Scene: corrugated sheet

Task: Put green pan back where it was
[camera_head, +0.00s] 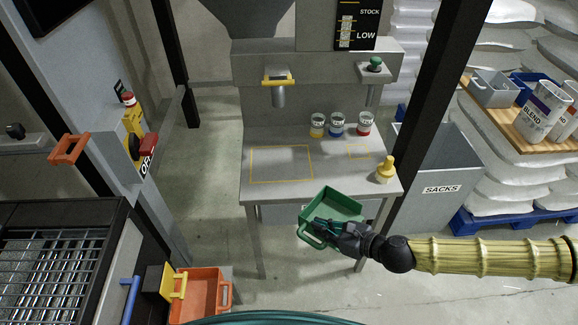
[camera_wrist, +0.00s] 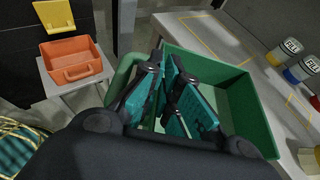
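The green pan (camera_head: 340,202) is an empty open tray with a loop handle, in front of the grey table's front edge in the head view. My gripper (camera_head: 326,229) is at its handle side and appears shut on it. In the wrist view, my gripper's teal fingers (camera_wrist: 170,98) are close together at the handle side, and the pan (camera_wrist: 243,105) extends to the right. The fingers and wrist hide the exact grip. The grey table (camera_head: 262,190) has a large empty yellow-outlined rectangle (camera_head: 281,179) and a smaller one (camera_head: 358,158).
Three small cups (camera_head: 337,127) stand at the table's back, with a yellow bottle-like object (camera_head: 385,170) at its right corner. A spout (camera_head: 278,93) hangs above the table. An orange pan (camera_head: 197,293) sits on a stand at lower left. The SACKS bin (camera_head: 435,165) is at right.

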